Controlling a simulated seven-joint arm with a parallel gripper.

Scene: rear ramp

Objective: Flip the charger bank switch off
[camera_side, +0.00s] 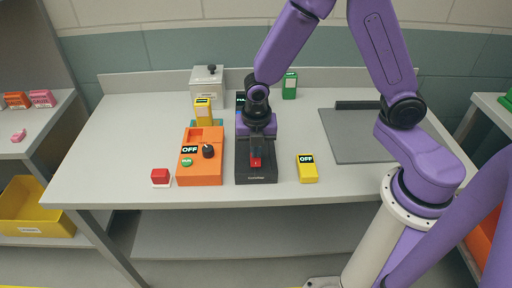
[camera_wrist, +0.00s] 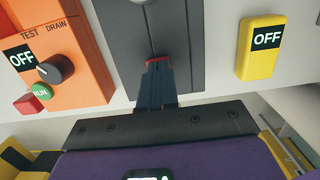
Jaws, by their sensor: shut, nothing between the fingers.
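A dark grey box (camera_side: 256,177) stands near the front of the bench, its small front label too small to read surely; I take it as the charger bank. A red switch piece (camera_side: 256,161) shows on its top. My gripper (camera_side: 257,152) points down over the box, fingers shut and empty. In the wrist view my gripper (camera_wrist: 156,66) has its fingertips at the red switch piece (camera_wrist: 157,61), on the slot line of the grey panel (camera_wrist: 190,45). The fingers hide most of the switch, so I cannot tell its position or whether they touch.
Left is an orange box (camera_side: 199,174) with a black knob, green RUN button and OFF display. A red button (camera_side: 160,176) sits beside it. A yellow block (camera_side: 307,170) reading OFF is right. A grey mat (camera_side: 362,145) lies further right.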

